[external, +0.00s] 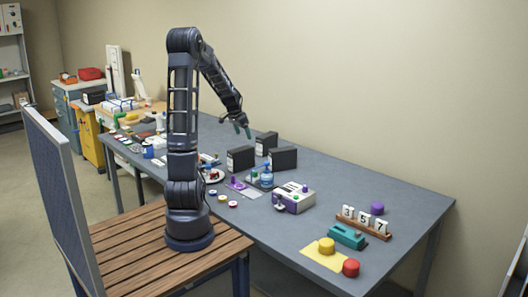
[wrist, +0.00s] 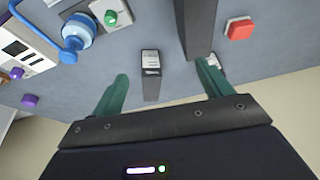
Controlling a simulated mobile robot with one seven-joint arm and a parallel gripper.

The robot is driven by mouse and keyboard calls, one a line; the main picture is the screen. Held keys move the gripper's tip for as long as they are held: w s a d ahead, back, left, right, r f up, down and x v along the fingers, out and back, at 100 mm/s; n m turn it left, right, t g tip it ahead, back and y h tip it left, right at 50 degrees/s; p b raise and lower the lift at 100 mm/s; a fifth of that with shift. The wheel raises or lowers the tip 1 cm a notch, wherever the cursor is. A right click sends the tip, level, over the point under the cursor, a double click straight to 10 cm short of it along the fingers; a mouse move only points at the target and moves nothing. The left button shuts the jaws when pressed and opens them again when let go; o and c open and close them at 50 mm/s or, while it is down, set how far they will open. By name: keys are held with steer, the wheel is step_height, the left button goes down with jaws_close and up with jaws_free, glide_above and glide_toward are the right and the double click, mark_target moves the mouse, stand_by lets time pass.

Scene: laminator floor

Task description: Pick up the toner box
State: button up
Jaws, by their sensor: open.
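Three dark upright boxes with pale labels stand on the grey table in the external view: a left one (external: 240,159), a back one (external: 266,143) and a right one (external: 283,158). The label print is too small to read, so I cannot tell which is the toner box. My gripper (external: 242,131) is open and empty above the boxes. In the wrist view, a dark box with a white label (wrist: 151,75) shows between the green fingertips (wrist: 162,83), apart from both. Another tall dark box (wrist: 193,28) rises beside the right finger, partly cut off by the frame.
A blue-capped bottle (external: 266,178), a white and purple device (external: 293,198) and a purple pad (external: 240,187) stand in front of the boxes. A red block (wrist: 239,29) lies near the tall box.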

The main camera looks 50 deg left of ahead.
glide_toward(240, 149)
steer(key=shift+x, duration=1)
steer(key=shift+w+x, duration=0.1)
steer(key=shift+x, duration=2.6)
steer(key=shift+w+x, duration=0.15)
steer(key=shift+x, duration=2.6)
steer(key=shift+r, duration=0.15)
steer(key=shift+f, duration=0.25)
steer(key=shift+c, duration=0.2)
steer(key=shift+a, duration=0.1)
steer(key=c, duration=1.4)
steer(key=shift+o, duration=0.2)
steer(key=shift+r, duration=0.1)
